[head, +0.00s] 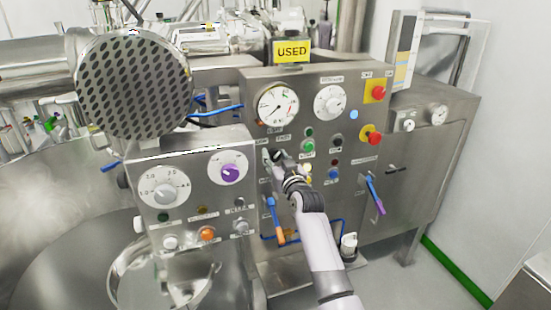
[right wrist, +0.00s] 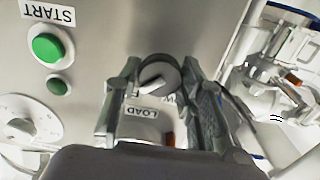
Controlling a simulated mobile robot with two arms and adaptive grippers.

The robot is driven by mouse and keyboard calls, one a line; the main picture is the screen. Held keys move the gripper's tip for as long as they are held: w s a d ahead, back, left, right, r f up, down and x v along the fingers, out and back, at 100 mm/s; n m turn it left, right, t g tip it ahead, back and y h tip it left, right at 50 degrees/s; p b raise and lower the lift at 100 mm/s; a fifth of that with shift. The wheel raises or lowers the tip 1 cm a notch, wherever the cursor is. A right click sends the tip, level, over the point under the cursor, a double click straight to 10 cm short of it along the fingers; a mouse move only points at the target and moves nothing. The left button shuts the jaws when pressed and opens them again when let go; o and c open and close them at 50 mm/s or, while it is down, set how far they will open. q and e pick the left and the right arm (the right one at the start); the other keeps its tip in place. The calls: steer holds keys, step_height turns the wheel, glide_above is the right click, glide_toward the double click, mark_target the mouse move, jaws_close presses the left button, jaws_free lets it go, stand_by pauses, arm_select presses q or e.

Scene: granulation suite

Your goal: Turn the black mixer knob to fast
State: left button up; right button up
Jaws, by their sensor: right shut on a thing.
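The black mixer knob (right wrist: 160,70) shows in the right wrist view as a dark round knob with a pale pointer, set on the steel panel. The pointer slants down to the left in that view. My right gripper (right wrist: 160,88) is shut on the knob, with one finger on each side of it. In the head view my right gripper (head: 277,158) is at the left part of the control panel (head: 345,195) and mostly hides the knob. The scale lettering by the knob is partly covered, so I cannot read its setting. My left gripper is not in view.
A green button (head: 309,132) is just right of my gripper, with a START label (right wrist: 48,12) in the wrist view. A front box (head: 190,215) with a purple knob (head: 231,173) stands close at left.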

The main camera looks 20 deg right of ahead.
steer(key=shift+f, duration=0.15)
steer(key=o, duration=1.1)
steer(key=shift+o, duration=0.2)
steer(key=shift+s, duration=0.1)
steer(key=s, duration=1.2)
steer(key=shift+d, duration=0.2)
steer(key=shift+w, duration=0.1)
